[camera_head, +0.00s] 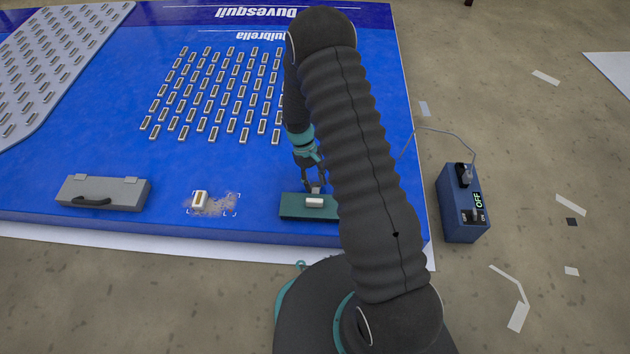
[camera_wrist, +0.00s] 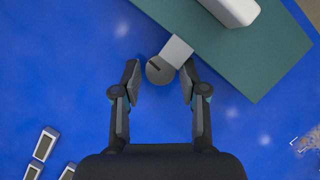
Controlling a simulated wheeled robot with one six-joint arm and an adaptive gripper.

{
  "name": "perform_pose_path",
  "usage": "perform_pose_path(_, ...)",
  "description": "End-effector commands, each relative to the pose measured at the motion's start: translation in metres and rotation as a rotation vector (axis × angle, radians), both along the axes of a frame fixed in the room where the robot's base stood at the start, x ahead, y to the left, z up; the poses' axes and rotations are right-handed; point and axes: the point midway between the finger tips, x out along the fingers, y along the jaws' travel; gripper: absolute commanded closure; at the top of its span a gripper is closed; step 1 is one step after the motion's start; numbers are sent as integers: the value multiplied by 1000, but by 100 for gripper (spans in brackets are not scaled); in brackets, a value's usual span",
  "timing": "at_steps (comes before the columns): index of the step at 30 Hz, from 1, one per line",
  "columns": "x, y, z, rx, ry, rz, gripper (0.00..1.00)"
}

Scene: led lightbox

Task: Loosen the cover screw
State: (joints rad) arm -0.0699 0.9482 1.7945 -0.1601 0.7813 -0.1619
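A round grey disc with a dark slot (camera_wrist: 158,70), which looks like a screw head, lies between my fingertips in the wrist view. It adjoins a light grey square block (camera_wrist: 178,51) at the edge of a teal plate (camera_wrist: 235,60). My gripper (camera_wrist: 160,73) is open, one finger on each side of the disc; contact cannot be told. In the head view my gripper (camera_head: 311,181) points down over the far edge of the teal plate (camera_head: 293,206). A white piece (camera_head: 314,202) lies on that plate. My arm hides the plate's right end.
A blue panel (camera_head: 120,165) carries rows of small light modules (camera_head: 215,95). One module (camera_head: 200,198) sits by a dusty patch inside corner marks. A grey case (camera_head: 105,190) stands at left. A blue power box (camera_head: 463,215) reading OFF stands at right, with a cable.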

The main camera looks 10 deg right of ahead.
Motion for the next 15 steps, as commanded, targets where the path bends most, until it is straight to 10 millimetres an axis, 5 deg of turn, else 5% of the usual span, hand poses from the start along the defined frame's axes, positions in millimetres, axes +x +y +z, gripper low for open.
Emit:
perform_pose_path(8,1,1,3,0,0,0,57)
perform_pose_path(15,13,5,33,0,-4,-1,57)
